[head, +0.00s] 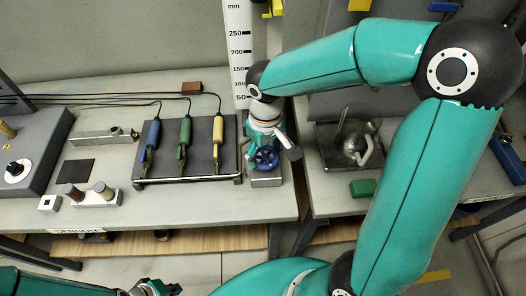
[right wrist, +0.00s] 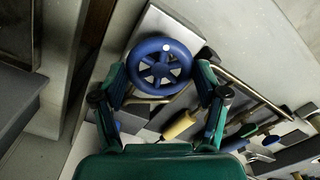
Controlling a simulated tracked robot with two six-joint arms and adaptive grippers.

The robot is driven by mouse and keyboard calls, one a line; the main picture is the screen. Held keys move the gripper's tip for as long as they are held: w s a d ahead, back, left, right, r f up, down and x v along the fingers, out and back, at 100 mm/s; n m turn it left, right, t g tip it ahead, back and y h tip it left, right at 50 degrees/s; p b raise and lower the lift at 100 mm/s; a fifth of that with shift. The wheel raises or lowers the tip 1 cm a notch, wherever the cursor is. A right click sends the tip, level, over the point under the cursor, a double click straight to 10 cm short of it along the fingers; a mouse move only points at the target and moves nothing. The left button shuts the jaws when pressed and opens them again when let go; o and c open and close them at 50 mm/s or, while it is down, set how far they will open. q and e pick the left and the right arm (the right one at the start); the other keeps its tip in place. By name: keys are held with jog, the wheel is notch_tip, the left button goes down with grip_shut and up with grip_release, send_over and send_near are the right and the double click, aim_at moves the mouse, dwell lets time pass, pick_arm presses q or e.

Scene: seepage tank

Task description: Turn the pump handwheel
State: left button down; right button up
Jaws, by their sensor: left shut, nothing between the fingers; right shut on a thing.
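The pump handwheel (head: 266,160) is a small blue spoked wheel at the front right edge of the left bench. It also shows in the right wrist view (right wrist: 160,50), with a pale dot on its rim. My right gripper (head: 262,148) reaches down over it from above. In the right wrist view its green fingers (right wrist: 160,77) stand on either side of the wheel and are shut on the rim. My left gripper (head: 155,288) is at the bottom edge of the head view, away from the bench, shut and empty, partly cut off.
A dark tray (head: 240,181) with blue, green and yellow handled probes lies left of the wheel. A white scale (head: 238,45) stands behind. A metal basin (head: 325,150) and a green block (head: 363,188) are on the right bench. A gap separates the benches.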

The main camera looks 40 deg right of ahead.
aim_at(265, 155)
jog(key=shift+w+r, duration=0.15)
jog(key=shift+w, duration=0.1)
jog(key=o, duration=1.2)
jog(key=shift+c, duration=0.2)
jog(key=shift+s, duration=0.1)
notch_tip(265, 155, up, 12)
jog(key=shift+f, duration=0.2)
